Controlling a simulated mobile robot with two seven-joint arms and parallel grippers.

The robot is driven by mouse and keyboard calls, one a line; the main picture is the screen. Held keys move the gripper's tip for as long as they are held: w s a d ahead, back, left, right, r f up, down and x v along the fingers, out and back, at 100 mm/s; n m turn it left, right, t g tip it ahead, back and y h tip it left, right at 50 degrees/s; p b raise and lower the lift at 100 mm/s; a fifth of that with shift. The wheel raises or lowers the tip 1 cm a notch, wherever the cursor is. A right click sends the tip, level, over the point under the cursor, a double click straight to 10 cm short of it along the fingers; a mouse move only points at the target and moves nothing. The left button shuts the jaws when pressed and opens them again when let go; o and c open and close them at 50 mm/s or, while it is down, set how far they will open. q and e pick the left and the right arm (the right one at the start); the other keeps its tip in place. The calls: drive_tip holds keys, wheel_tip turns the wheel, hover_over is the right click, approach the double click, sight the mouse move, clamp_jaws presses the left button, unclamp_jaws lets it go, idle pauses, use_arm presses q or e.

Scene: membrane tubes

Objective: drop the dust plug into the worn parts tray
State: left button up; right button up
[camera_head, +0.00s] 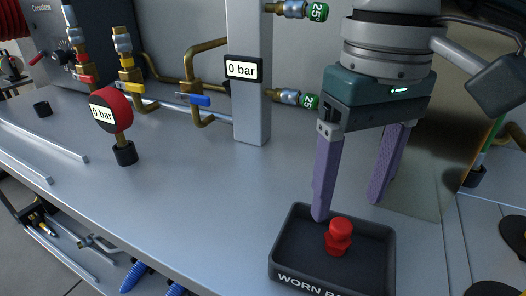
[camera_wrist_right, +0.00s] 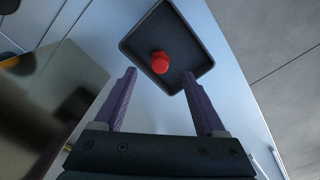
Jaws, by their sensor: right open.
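The red dust plug (camera_head: 338,236) is inside the dark worn parts tray (camera_head: 283,262), near its middle. The tray sits on the grey bench at the front and its label is partly cut off by the frame edge. My right gripper (camera_head: 347,210) is open, its purple fingers apart and empty above the back of the tray. In the right wrist view the plug (camera_wrist_right: 160,62) shows in the tray (camera_wrist_right: 134,49), beyond the fingertips of the gripper (camera_wrist_right: 160,75) and apart from them. My left gripper is not in view.
A red gauge (camera_head: 111,110) on a black base stands at the left of the bench. A grey post (camera_head: 250,110) with a 0 bar display and brass fittings stands behind. Brass pipes with valves run at the back left. The bench between gauge and tray is clear.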

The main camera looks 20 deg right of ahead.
wheel_tip(320, 180, up, 6)
drive_tip(key=shift+r, duration=0.15)
idle(0.3)
